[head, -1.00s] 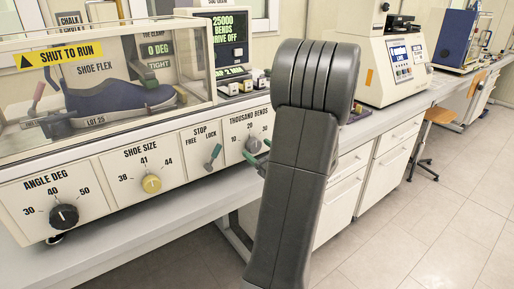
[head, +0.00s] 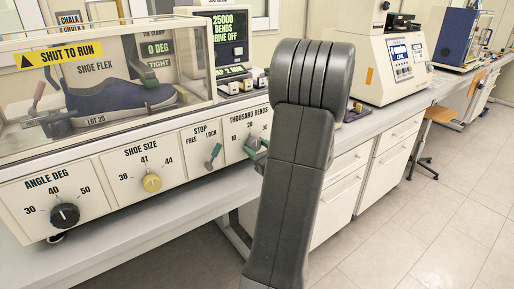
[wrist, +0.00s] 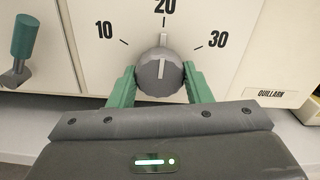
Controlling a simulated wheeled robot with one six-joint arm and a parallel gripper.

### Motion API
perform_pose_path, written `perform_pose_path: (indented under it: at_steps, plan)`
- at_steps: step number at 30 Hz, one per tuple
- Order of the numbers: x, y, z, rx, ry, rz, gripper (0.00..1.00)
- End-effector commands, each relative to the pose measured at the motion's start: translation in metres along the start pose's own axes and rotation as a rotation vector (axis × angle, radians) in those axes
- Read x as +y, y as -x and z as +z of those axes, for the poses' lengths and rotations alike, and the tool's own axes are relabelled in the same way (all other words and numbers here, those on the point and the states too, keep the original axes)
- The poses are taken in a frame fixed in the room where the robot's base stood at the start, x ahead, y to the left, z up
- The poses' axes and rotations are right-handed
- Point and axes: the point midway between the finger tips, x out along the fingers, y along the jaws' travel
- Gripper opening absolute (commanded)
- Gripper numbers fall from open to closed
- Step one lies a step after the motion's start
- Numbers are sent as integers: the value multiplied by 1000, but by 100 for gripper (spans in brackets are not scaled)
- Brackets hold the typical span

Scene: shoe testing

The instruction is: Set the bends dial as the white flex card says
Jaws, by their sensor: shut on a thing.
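The thousand-bends dial (wrist: 160,80) is a grey round knob with a white pointer line. In the wrist view the line points up at about 20, between 10 on the left and 30 on the right. My gripper (wrist: 159,70) has its green fingers on both sides of the knob and is shut on it. In the head view the dial (head: 252,142) is at the right end of the machine's front panel, partly hidden by my gripper's green fingers.
A clear guard (head: 130,60) covers a dark blue shoe. A screen (head: 228,33) reads 25000 bends, drive off.

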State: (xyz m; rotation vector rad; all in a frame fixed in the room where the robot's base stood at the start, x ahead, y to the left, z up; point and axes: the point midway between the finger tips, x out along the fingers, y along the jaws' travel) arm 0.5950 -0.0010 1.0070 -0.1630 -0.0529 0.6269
Motion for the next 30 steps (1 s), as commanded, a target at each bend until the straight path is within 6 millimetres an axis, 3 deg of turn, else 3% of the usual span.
perform_pose_path:
  at_steps: [8,30]
  plan:
    - [0,0,2,1,-150,0,22]
    - [0,0,3,1,-812,-1,22]
